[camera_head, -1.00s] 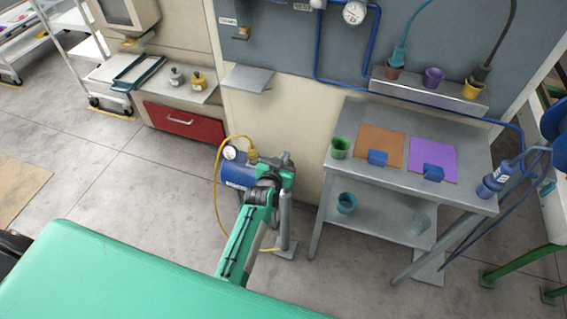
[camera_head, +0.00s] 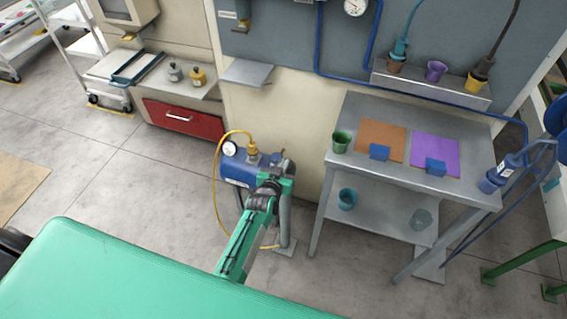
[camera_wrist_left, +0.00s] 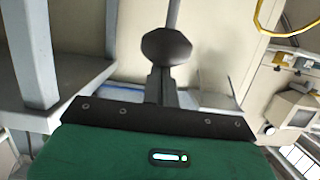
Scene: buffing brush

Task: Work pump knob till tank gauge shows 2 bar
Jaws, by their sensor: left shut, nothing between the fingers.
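The blue tank (camera_head: 236,171) stands on the floor against the cream wall. Its round white gauge (camera_head: 229,148) is at its upper left; the needle is too small to read. The grey pump post (camera_head: 285,222) stands right of the tank. A dark rounded pump knob (camera_wrist_left: 167,46) on a thin rod shows in the left wrist view, straight ahead of the fingers. My left gripper (camera_head: 284,178) is at the top of the post, its fingers shut and empty. In the left wrist view the fingers (camera_wrist_left: 161,84) end close to the knob; I cannot tell whether they touch it.
A yellow hose (camera_head: 217,200) loops from the tank to the post. A grey worktable (camera_head: 350,112) with cups and mats stands to the right. A small grey shelf (camera_head: 247,73) juts from the wall above the tank. Open floor lies to the left.

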